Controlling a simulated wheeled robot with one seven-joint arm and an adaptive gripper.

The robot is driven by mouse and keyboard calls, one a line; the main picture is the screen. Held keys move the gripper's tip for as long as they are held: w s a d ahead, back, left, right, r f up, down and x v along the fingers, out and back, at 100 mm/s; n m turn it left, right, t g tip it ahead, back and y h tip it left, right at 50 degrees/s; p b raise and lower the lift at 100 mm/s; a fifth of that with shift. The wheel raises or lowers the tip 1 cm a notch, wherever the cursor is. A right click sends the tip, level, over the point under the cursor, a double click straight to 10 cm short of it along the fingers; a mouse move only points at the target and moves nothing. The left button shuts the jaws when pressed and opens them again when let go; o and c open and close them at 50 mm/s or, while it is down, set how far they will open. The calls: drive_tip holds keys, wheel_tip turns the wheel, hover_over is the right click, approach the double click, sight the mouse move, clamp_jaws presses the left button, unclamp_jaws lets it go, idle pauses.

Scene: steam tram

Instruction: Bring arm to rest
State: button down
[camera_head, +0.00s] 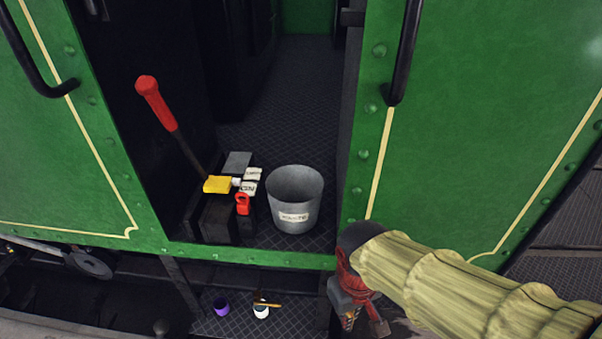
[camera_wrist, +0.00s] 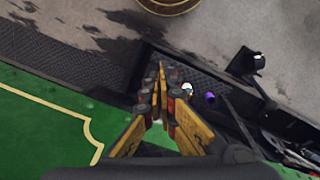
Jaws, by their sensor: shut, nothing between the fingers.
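My gripper (camera_wrist: 161,75) shows in the wrist view with its yellow, worn fingers brought together at the tips and nothing between them. In the head view my arm, in a pale ribbed sleeve, comes in from the lower right. My gripper (camera_head: 362,318) hangs at its end, pointing down beside the green tram side, right of the step. It is apart from the cups on the step. The fingertips are small and partly cut off by the lower picture edge there.
A grey bucket (camera_head: 294,203) stands on the tram floor, with a red-handled lever (camera_head: 157,105), a yellow object (camera_head: 217,184) and a red padlock-like piece (camera_head: 242,204) to its left. A purple cup (camera_head: 221,306) and a white cup (camera_head: 261,312) with a brush across it stand on the step (camera_head: 292,318).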

drive_tip(key=s+d+r+m+t, duration=0.1)
drive_tip(key=d+r+m+t, duration=0.3)
drive_tip(key=d+r, duration=0.5)
wheel_tip(320, 180, up, 4)
drive_tip(key=shift+s+f+t, duration=0.2)
drive_tip(key=shift+s+t, duration=0.05)
drive_tip(key=shift+t, duration=0.25)
